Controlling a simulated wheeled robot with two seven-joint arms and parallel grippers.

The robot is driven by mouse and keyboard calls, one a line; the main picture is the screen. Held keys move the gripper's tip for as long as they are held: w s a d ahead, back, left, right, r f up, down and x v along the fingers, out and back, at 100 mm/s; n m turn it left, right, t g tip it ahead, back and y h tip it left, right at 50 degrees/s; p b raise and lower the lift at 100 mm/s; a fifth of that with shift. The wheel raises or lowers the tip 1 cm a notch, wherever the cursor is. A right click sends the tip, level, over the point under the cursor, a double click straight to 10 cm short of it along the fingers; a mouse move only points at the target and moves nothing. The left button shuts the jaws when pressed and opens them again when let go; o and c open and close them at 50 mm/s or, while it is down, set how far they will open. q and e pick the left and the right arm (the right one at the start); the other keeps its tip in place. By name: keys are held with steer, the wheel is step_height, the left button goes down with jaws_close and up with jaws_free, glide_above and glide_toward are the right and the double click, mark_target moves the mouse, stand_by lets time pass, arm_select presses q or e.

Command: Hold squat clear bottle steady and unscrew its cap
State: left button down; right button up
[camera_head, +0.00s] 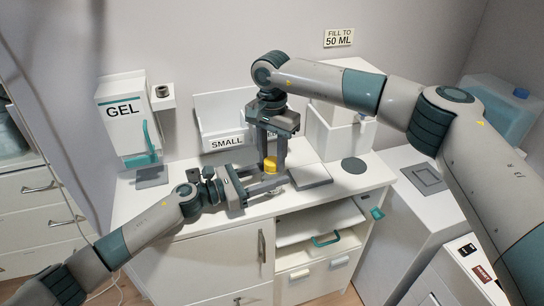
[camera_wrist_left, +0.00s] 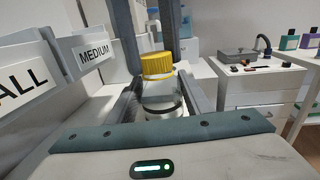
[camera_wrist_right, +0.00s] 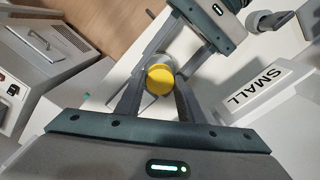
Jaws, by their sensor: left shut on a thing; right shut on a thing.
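The squat clear bottle (camera_wrist_left: 162,103) stands upright on the white counter, with its ribbed yellow cap (camera_head: 270,163) on top. In the head view the bottle body is mostly hidden by fingers. My left gripper (camera_head: 270,186) comes in level from the left and is shut on the bottle body; its fingers flank the bottle in the left wrist view. My right gripper (camera_head: 271,156) points down from above and is shut on the yellow cap, which also shows between its fingers in the right wrist view (camera_wrist_right: 160,80). I cannot tell whether the cap has turned.
A gel dispenser (camera_head: 125,120) hangs on the wall at the left. A bin labelled SMALL (camera_head: 226,143) stands behind the grippers. The counter's front edge is close.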

mark_target(272, 161)
steer(key=shift+r, duration=0.3)
steer(key=shift+r, duration=0.7)
steer(key=shift+r, duration=0.15)
steer(key=shift+r, duration=1.95)
arm_select(q)
steer(key=c, duration=0.8)
jaws_free()
steer(key=shift+a, duration=0.1)
steer(key=b+v, duration=0.3)
steer(key=v, duration=0.7)
steer(key=shift+s+a+f+b, duration=0.15)
steer(key=shift+a+b, duration=0.2)
steer(key=shift+a, duration=0.05)
arm_select(e)
step_height(272, 161, down, 4)
steer(key=shift+r, duration=0.1)
arm_select(q)
steer(key=shift+s+a, duration=0.25)
steer(key=shift+a, duration=0.2)
